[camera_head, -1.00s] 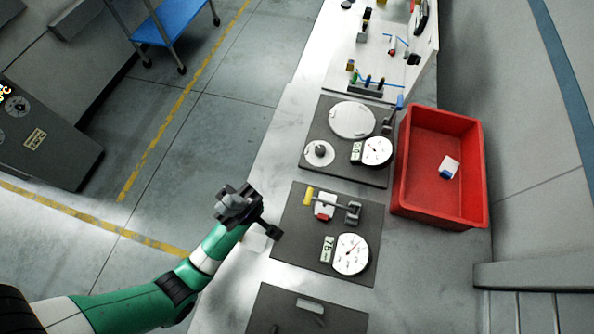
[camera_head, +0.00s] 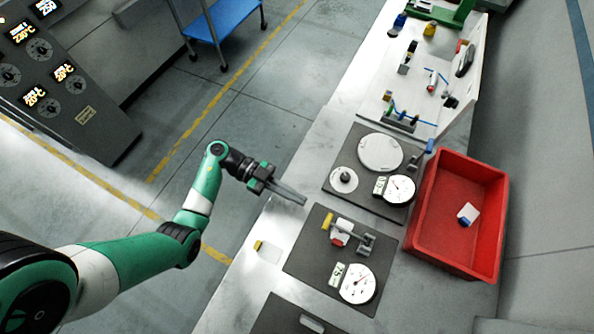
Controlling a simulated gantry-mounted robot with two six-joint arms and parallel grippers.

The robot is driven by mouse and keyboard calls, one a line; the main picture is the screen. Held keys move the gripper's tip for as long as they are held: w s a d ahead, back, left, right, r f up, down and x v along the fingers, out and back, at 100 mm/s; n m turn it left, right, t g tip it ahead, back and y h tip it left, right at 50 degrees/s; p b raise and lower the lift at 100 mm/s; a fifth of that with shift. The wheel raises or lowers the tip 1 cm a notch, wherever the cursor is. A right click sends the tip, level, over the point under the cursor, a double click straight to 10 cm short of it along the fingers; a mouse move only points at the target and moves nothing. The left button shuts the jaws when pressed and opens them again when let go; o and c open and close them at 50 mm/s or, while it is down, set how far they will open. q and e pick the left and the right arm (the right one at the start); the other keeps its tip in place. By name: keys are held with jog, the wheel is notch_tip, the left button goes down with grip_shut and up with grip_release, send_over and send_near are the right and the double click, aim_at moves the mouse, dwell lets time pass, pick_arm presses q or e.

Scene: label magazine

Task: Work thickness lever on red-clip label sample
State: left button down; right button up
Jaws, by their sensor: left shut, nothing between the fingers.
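The thickness gauge stands on a dark plate (camera_head: 300,262) on the bench. Its lever has a yellow handle (camera_head: 327,221) and a grey bar leading to a grey block (camera_head: 366,243). A white label sample with a red clip (camera_head: 338,240) sits under the lever bar, partly hidden by it. The round dial (camera_head: 357,283) and a small readout (camera_head: 337,275) are in front. My left gripper (camera_head: 303,201) is shut and empty, above the bench just behind and left of the lever handle, apart from it. My right gripper is out of view.
A label sample with a yellow clip (camera_head: 266,251) lies left of the gauge plate. A second plate with a round pan (camera_head: 380,153) and dial (camera_head: 394,188) stands behind. A red bin (camera_head: 431,235) on the right holds a blue-clip sample (camera_head: 467,215). A rack (camera_head: 402,119) stands farther back.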

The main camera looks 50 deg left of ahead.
pick_arm(q)
send_over(327, 221)
jog(key=v, duration=0.2)
notch_tip(327, 221, down, 2)
jog(key=f, duration=0.1)
jog(key=f+b, duration=0.2)
jog(key=shift+a, duration=0.25)
jog(key=shift+f, duration=0.35)
jog(key=f+b, duration=0.2)
jog(key=b, duration=0.1)
jog(key=shift+s+a+h, duration=0.1)
jog(key=shift+h, duration=0.3)
jog(key=shift+a+t, duration=0.1)
jog(key=shift+t, duration=0.2)
jog(key=shift+r, duration=0.15)
